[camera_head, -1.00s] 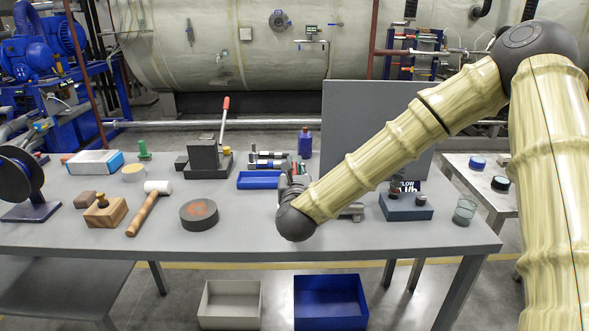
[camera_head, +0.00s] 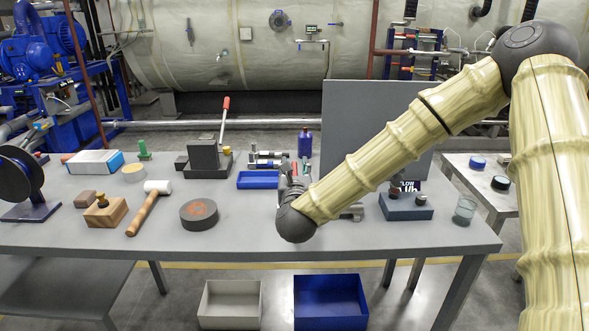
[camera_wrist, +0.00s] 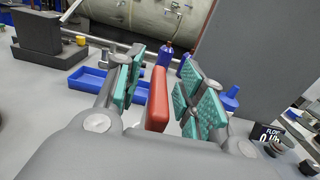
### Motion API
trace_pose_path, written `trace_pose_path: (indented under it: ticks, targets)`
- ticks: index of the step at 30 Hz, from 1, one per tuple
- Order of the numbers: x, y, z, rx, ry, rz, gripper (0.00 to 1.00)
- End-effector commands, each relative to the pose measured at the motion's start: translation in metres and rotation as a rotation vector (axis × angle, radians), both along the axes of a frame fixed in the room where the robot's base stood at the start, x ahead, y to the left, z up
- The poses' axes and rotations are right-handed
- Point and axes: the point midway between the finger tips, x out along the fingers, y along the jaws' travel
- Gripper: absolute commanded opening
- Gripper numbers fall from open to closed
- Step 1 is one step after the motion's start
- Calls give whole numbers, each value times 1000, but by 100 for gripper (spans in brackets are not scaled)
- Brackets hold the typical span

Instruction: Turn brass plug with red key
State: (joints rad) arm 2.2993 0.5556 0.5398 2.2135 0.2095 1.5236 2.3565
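A red upright piece (camera_wrist: 157,100), likely the red key, stands between the teal finger pads of my gripper (camera_wrist: 160,88) in the wrist view. The pads are apart, with a gap showing on each side of the red piece. In the head view my gripper (camera_head: 296,183) is low over the middle of the table, mostly hidden behind my dark wrist joint. I cannot make out the key's lower end or what it stands in.
A blue tray (camera_head: 258,180) and blue bottle (camera_head: 304,143) are behind my gripper. A grey upright panel (camera_head: 350,125) stands behind my arm. A mallet (camera_head: 148,209) and dark disc (camera_head: 199,214) lie left.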

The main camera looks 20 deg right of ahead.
Motion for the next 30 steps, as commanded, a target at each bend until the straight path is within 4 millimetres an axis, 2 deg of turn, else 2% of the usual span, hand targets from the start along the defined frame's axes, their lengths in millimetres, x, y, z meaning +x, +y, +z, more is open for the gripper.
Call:
trace_pose_path:
  ticks: [18,24,30]
  targets:
    - [-94,27,0,2,2,2,39]
    - [-109,31,0,1,1,0,39]
    - [-111,32,0,1,0,0,39]
